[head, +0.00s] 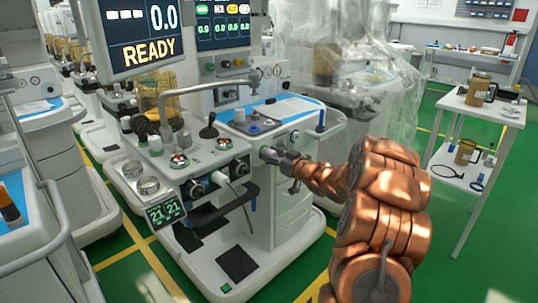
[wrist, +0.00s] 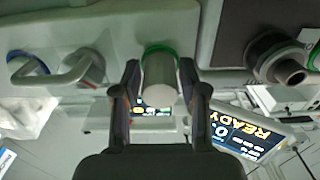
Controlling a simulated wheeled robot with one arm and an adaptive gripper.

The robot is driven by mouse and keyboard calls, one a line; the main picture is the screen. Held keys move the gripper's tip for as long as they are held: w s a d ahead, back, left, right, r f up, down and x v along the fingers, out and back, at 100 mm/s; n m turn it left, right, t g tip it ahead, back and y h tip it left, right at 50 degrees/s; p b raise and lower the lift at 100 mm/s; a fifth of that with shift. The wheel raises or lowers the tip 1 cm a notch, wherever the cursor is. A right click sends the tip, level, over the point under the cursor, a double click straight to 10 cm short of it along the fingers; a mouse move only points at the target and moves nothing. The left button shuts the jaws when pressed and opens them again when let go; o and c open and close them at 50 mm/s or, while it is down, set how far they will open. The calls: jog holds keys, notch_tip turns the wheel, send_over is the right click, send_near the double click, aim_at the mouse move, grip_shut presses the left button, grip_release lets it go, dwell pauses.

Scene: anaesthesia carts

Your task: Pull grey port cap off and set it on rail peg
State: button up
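The grey port cap (wrist: 160,80) is a short cylinder in the middle of the wrist view, with a green ring behind its far end. My gripper (wrist: 160,72) has one finger on each side of the cap; whether the fingertips press on it is not clear.
A dark round port (wrist: 280,60) and a bent grey tube (wrist: 68,70) flank the cap in the wrist view. A black handle (head: 235,205) sits below my gripper. A white side table (head: 480,108) with jars stands at right.

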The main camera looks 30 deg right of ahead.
grip_shut()
dwell(0.3)
jog(key=shift+p+v, duration=0.4)
jog(key=shift+v, duration=2.5)
jog(key=shift+r, duration=0.15)
notch_tip(320, 180, up, 10)
jog(key=p, duration=0.9)
send_over(275, 155)
jog(key=a+v, duration=0.1)
jog(key=v, duration=0.3)
jog(key=shift+d, duration=0.45)
